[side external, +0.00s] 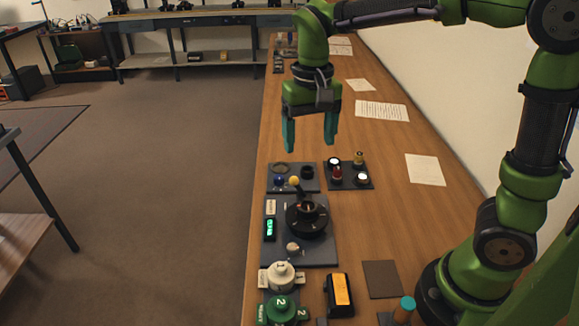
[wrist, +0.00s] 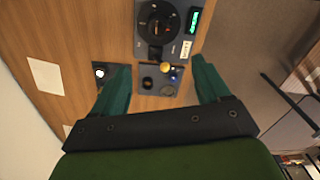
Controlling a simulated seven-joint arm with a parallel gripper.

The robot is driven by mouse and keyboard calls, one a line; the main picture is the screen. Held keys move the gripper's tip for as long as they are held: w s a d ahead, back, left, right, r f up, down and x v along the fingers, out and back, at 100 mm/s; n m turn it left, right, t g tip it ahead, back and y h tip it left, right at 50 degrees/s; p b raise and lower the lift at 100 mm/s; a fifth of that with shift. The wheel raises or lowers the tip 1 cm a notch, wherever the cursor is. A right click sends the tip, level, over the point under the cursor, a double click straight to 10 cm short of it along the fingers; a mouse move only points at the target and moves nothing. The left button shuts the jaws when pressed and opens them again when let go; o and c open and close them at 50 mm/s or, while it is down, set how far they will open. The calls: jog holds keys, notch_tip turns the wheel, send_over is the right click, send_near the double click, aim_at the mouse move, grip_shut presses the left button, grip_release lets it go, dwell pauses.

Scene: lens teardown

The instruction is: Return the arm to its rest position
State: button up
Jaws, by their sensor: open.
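My gripper (side external: 310,134) hangs above the far part of the long wooden bench, with its two teal fingers pointing down and spread apart. It is open, with nothing between the fingers. In the wrist view its fingers (wrist: 164,85) frame a small dark tray (wrist: 146,70) on the bench well below. My green arm reaches in from the right in the side view. The fingers touch nothing.
A dark tray (side external: 309,186) with a blue and a yellow ball lies below the gripper, beside a tray of small bottles (side external: 346,184). Nearer are a round black device (side external: 307,218), a white pot (side external: 281,274), a green pot (side external: 281,310) and a black-orange meter (side external: 341,290). Papers (side external: 382,111) lie flat.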

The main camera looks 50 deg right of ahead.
jog(key=s+d+r+n+t+y, duration=0.1)
jog(key=s+d+t+y, duration=0.1)
jog(key=s+t, duration=0.5)
jog(key=shift+s+r+n, duration=0.15)
jog(key=shift+s+n, duration=0.15)
jog(key=shift+s, duration=2.1)
